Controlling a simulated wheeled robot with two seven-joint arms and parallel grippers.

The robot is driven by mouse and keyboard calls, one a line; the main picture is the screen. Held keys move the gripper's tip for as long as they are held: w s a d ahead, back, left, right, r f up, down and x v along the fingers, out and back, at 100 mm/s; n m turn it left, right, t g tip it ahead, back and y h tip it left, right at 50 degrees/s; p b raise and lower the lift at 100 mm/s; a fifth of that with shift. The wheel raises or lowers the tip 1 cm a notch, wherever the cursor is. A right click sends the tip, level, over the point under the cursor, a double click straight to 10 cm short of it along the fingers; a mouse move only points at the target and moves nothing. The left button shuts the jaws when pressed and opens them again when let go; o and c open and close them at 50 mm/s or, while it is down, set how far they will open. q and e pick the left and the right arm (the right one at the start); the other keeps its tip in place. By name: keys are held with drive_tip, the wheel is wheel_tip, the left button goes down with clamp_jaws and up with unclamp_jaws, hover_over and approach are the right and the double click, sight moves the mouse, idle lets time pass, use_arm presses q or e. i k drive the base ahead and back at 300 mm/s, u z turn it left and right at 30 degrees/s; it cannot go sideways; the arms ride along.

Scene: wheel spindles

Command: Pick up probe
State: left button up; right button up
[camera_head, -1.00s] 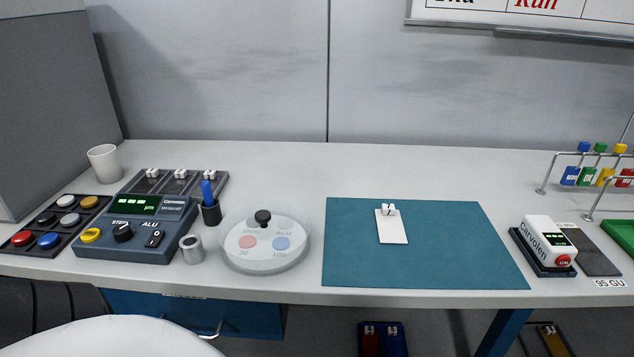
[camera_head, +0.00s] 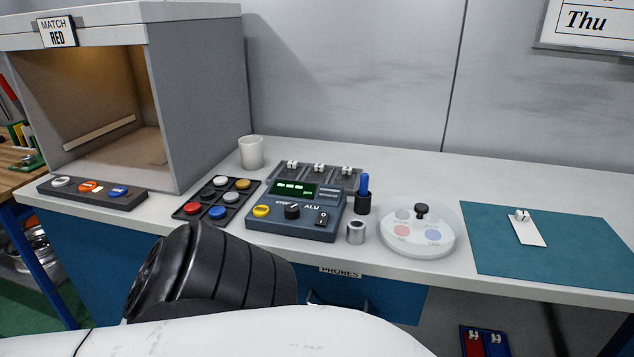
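A blue, pen-like piece (camera_head: 365,184) stands upright in a small black holder (camera_head: 363,203), right of a dark blue gauge unit (camera_head: 290,226) with a green display marked ALU. It looks like the probe, but I cannot be sure. A short silver cylinder (camera_head: 356,232) stands in front of the holder. Below the table front, a label reading PROBES (camera_head: 340,272) sits above a blue drawer front, partly hidden by my own body. A black, ribbed part of my arm shows at the lower left. Neither gripper is in view.
A round white dial plate (camera_head: 416,232) and a teal mat (camera_head: 560,252) with a white tag lie to the right. Bare table lies behind the dial.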

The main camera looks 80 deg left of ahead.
sight(363, 177)
drive_tip(key=k, duration=0.5)
drive_tip(key=u, duration=0.95)
